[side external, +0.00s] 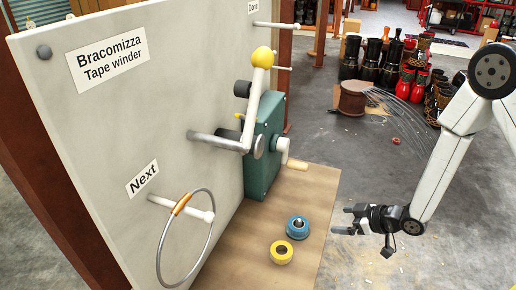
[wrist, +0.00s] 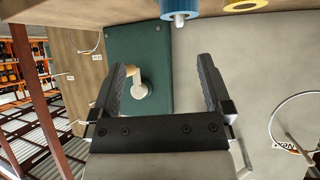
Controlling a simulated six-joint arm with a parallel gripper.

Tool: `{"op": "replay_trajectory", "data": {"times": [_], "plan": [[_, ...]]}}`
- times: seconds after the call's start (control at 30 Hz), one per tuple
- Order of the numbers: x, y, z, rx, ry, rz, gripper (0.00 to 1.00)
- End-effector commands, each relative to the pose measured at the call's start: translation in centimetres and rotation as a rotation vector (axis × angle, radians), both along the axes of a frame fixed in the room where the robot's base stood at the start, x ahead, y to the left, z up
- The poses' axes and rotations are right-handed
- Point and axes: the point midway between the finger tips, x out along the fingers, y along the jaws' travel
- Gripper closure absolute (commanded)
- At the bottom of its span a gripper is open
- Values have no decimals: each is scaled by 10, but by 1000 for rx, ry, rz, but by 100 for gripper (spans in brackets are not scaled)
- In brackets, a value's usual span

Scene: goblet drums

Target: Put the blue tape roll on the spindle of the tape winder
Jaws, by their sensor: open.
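The blue tape roll (side external: 298,236) lies flat on the wooden board in the side view, with a pale peg standing in its hole. In the wrist view the blue roll (wrist: 194,8) is at the top edge, partly cut off. The tape winder (side external: 262,165) is a green box by the grey panel, with a yellow-knobbed lever, a thick grey bar and a crank; I cannot tell which part is the spindle. It also shows in the wrist view (wrist: 124,55). My gripper (side external: 343,221) is open and empty, to the right of the blue roll and apart from it; both fingers show in the wrist view (wrist: 165,68).
A yellow tape roll (side external: 281,253) lies close to the blue one. A wire ring (side external: 159,258) hangs on the lower "Next" peg (side external: 208,216). More pegs stick out near the "Done" sign (side external: 254,5). Open floor lies right of the wooden board (side external: 310,187); drums stand farther back.

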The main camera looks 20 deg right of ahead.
Motion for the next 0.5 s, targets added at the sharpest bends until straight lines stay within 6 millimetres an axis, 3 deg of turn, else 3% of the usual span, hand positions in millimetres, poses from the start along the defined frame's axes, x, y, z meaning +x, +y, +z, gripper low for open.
{"op": "replay_trajectory", "data": {"times": [0.23, 0.5], "plan": [[-3, -27, 32, -117, 136, -132, 0], [-31, -51, 68, -185, 321, -292, 0]]}}
